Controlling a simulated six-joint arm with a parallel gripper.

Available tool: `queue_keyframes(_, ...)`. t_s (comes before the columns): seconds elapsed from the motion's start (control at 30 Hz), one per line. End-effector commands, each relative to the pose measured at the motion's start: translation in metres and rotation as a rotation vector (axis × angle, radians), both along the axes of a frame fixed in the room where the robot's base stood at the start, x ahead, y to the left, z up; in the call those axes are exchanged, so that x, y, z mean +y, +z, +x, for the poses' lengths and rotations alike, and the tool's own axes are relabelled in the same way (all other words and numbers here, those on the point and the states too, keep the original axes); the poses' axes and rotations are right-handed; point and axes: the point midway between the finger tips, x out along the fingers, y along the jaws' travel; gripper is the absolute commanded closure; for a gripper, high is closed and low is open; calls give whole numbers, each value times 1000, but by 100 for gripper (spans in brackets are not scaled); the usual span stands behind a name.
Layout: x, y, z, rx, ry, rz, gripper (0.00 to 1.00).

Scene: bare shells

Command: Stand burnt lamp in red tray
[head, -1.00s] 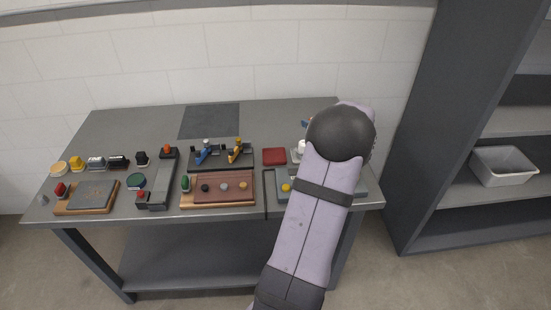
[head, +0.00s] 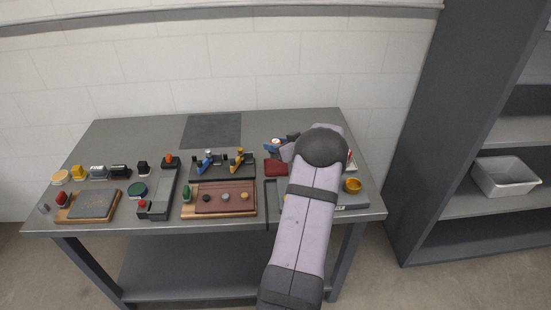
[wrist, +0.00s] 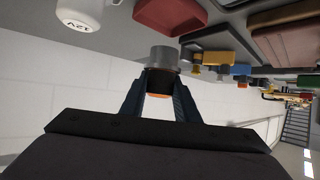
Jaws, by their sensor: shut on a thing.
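The red tray (head: 275,168) lies on the bench just left of my arm in the head view and looks empty. It also shows at the top of the wrist view (wrist: 168,16). My gripper (wrist: 160,95) is shut on a small lamp (wrist: 163,56) with a grey cylindrical end and a dark body; an orange part shows between the fingers. In the wrist view the lamp's grey end is close to the tray's edge; I cannot tell the gap. In the head view my gripper (head: 278,147) is over the tray's back side, partly hidden by my wrist.
A white piece marked 12V (wrist: 82,12) stands beside the tray. A dark stand with blue and yellow clamps (head: 222,163) is left of it. A brown block (head: 225,197) with knobs lies in front. The bench's back is mostly clear.

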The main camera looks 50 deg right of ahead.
Motion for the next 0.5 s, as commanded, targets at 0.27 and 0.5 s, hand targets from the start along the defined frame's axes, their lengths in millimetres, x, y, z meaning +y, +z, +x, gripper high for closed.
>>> queue_keyframes(0.27, -1, -18, 0, -2, -1, -1, 98)
queue_keyframes(0.5, 0, -34, 0, 0, -1, 2, 98)
